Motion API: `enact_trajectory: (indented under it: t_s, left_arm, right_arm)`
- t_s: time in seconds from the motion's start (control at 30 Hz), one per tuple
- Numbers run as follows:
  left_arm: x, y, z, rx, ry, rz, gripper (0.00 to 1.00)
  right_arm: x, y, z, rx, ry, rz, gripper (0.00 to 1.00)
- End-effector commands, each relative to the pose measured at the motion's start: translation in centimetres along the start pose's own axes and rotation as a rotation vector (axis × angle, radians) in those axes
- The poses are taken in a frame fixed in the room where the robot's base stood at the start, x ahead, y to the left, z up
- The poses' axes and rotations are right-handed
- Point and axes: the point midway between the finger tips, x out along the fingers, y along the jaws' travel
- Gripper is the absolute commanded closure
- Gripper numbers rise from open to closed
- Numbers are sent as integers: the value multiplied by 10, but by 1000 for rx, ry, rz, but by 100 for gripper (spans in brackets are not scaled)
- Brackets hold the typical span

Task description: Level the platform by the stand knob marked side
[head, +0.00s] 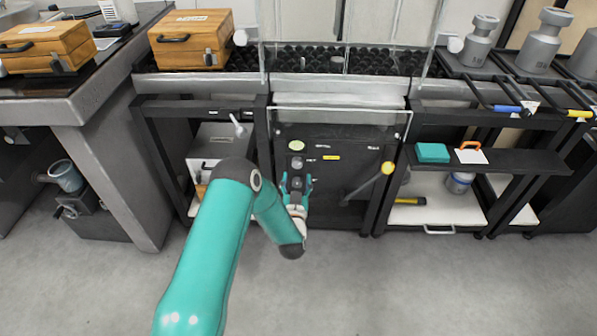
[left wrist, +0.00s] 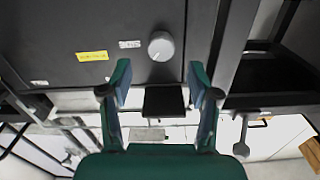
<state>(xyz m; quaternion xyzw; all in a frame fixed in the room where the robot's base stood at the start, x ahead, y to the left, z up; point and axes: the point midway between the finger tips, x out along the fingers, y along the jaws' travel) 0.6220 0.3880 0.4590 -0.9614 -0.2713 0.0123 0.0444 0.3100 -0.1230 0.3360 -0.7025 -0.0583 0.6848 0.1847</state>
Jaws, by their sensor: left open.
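A black stand panel (head: 345,170) is under the glass-shielded weighing table in the head view. It carries a round grey knob (head: 297,162) with a small white label and a yellow label (head: 331,157) beside it. A grey knob (left wrist: 161,46) with white and yellow labels (left wrist: 91,56) also shows in the left wrist view. The label text is too small to read. My left gripper (head: 297,184) is in front of the panel, low near the knobs. Its fingers (left wrist: 160,85) are open and empty, apart from the knob. My right gripper is not in view.
A pale green round dial (head: 297,146) sits above the knob. A lever with a yellow round end (head: 388,168) stands to the panel's right. A shelf at right holds a teal box (head: 432,153). A wooden case (head: 192,38) stands at upper left. The floor in front is clear.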

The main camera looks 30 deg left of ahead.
Motion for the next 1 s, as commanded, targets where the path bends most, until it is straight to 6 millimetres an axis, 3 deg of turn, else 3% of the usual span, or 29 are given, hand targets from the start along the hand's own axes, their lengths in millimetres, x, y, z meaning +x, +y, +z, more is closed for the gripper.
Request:
enact_trajectory:
  t_s: [0.1, 0.3, 0.7, 1.0]
  left_arm:
    - [23, 0, 2, -2, 3, -2, 39]
    - [47, 0, 2, -1, 0, -2, 39]
    - [55, -1, 1, 0, -2, -1, 39]
    - [55, 0, 1, -1, -1, 0, 87]
  right_arm:
    - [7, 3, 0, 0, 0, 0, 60]
    - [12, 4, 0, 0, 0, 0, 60]
    - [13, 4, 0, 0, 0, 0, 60]
    - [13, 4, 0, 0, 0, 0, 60]
